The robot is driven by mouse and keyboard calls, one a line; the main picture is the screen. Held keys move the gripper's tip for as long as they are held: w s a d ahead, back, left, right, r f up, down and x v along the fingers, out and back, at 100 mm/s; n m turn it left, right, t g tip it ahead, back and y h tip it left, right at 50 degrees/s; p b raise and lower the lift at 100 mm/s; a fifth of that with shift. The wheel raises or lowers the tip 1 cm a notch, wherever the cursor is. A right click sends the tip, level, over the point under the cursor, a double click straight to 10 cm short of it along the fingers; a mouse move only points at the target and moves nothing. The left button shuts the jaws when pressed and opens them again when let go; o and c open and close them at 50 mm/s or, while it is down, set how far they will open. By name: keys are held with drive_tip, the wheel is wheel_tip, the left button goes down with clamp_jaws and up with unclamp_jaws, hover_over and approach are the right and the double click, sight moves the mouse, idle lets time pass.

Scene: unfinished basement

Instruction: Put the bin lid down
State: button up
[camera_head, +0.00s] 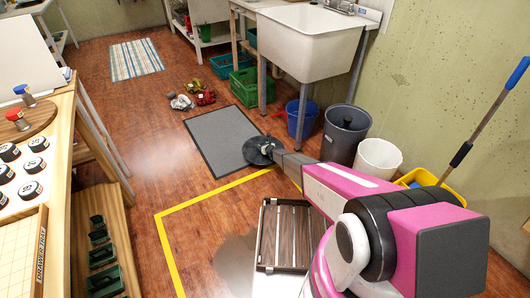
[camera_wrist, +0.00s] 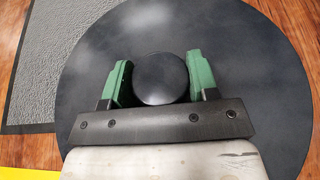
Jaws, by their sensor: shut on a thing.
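The bin lid (camera_wrist: 250,55) is a dark, round disc with a round knob (camera_wrist: 160,78) in its middle. In the wrist view, the green fingers of my gripper (camera_wrist: 159,72) stand on both sides of the knob, shut on it. In the head view, the lid (camera_head: 258,151) shows at the end of my arm, over the right edge of the grey mat and the wooden floor. The lid looks about level; I cannot tell how far it is from the floor. My gripper's fingers are mostly hidden in the head view.
A grey mat (camera_head: 215,138) lies under and left of the lid. A blue bucket (camera_head: 301,120), a grey bin (camera_head: 343,136), a white bin (camera_head: 377,158) and a yellow bucket (camera_head: 418,178) stand along the right wall. A slatted dark rack (camera_head: 284,235) lies nearer.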

drive_tip(key=shift+w+d+f, duration=0.25)
drive_tip(key=shift+d+f, duration=0.15)
drive_tip(key=shift+d, duration=0.2)
drive_tip(key=shift+f, duration=1.95)
drive_tip(key=shift+f, duration=0.15)
drive_tip(key=o, duration=1)
drive_tip(key=shift+o, duration=0.2)
